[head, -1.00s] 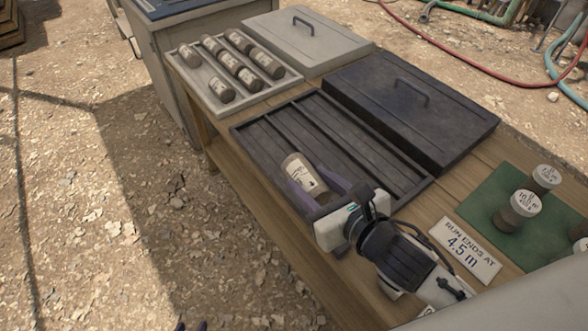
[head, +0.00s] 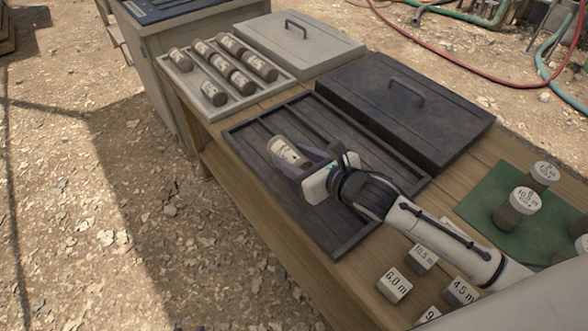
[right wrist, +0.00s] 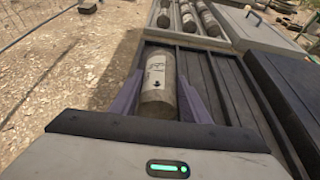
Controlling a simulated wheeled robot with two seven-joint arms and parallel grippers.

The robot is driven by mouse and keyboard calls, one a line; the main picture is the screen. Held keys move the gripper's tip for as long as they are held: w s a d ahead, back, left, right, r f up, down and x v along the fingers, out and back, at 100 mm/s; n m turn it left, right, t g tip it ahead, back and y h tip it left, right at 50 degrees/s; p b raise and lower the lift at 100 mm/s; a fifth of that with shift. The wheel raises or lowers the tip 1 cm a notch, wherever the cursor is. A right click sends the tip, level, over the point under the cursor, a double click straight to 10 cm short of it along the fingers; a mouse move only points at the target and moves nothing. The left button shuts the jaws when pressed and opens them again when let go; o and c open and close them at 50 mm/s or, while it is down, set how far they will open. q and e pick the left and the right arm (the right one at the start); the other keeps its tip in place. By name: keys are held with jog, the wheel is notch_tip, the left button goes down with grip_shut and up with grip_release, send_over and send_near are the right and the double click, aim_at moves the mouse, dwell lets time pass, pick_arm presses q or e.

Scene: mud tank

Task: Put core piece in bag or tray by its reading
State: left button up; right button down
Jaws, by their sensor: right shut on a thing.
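My right gripper (head: 300,163) is shut on a brown core piece with a pale label (head: 287,150). It holds the piece over the left channel of the dark slotted tray (head: 345,250); I cannot tell whether the piece touches the tray floor. A pale tray (head: 205,108) at the back holds several labelled core pieces (head: 241,82). No bag is recognisable. My left gripper is not clearly visible.
A dark lid (head: 400,120) lies right of the dark tray and a grey lid (head: 300,45) behind it. Capped core samples (head: 515,208) stand on a green mat (head: 480,205). Depth blocks, including a 6.0 m block (head: 394,285), sit at the front.

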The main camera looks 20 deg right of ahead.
notch_tip(320, 180, down, 3)
jog(key=shift+f+b, duration=0.2)
jog(key=shift+b, duration=0.1)
jog(key=c, duration=1)
grip_release()
jog(key=shift+f, duration=0.15)
jog(key=p+v, duration=0.1)
jog(key=v, duration=1.1)
